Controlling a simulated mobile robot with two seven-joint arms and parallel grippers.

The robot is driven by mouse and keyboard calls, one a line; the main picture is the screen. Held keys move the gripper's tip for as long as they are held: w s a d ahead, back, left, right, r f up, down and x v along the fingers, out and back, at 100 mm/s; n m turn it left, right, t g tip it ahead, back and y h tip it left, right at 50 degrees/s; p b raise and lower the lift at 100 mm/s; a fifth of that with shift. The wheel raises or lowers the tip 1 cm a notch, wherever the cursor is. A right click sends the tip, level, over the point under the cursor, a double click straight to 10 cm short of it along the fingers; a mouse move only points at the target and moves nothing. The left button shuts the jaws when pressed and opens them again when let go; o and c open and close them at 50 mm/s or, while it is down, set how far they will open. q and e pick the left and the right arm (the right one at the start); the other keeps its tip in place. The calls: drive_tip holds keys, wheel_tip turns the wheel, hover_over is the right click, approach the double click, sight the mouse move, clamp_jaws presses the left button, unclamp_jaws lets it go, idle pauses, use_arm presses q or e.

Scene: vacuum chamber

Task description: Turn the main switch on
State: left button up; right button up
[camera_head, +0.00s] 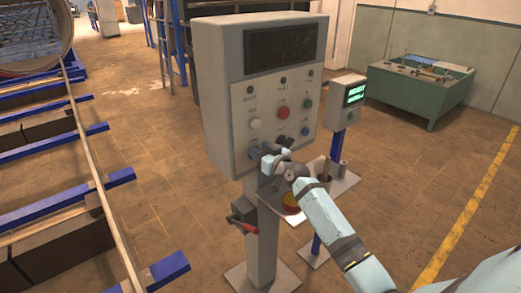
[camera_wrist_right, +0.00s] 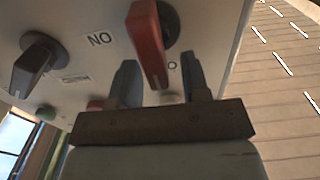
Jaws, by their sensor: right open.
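The grey control panel (camera_head: 277,105) stands on a post. In the right wrist view, a red rotary knob (camera_wrist_right: 150,45) on the panel face points down between my right gripper's fingers (camera_wrist_right: 161,78). The fingers are open, one on each side of its lower end; I cannot tell whether they touch it. A label beside it reads upside down as ON. A black rotary knob (camera_wrist_right: 37,62) sits to its left. In the head view, my right gripper (camera_head: 268,158) is at the panel's lower edge and hides the red knob. My left gripper is not in view.
A red-handled lever (camera_head: 243,226) is on the post below. A green-display box (camera_head: 346,100) stands right, and blue-and-dark rails (camera_head: 60,200) lie left.

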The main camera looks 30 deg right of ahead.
clamp_jaws()
idle(0.4)
drive_tip(key=m, duration=0.2)
drive_tip(key=d+m, duration=0.1)
drive_tip(key=m, duration=0.1)
drive_tip(key=shift+w+d+f+m, duration=0.1)
drive_tip(key=shift+f+m, duration=0.05)
drive_tip(key=shift+m, duration=0.15)
drive_tip(key=m, duration=0.3)
drive_tip(key=d+m, duration=0.1)
drive_tip(key=shift+f+m, duration=0.3)
drive_tip(key=shift+f, duration=0.05)
drive_tip(key=shift+d+f+m+p, duration=0.15)
drive_tip(key=shift+f+m, duration=0.2)
drive_tip(key=shift+m, duration=1.1)
drive_tip(key=shift+d+f+m+p, duration=0.1)
drive_tip(key=shift+f+m, duration=0.2)
drive_tip(key=shift+m, duration=1.1)
drive_tip(key=shift+d+f+m+p, duration=0.15)
drive_tip(key=shift+f+m, duration=0.2)
drive_tip(key=shift+m, duration=1.1)
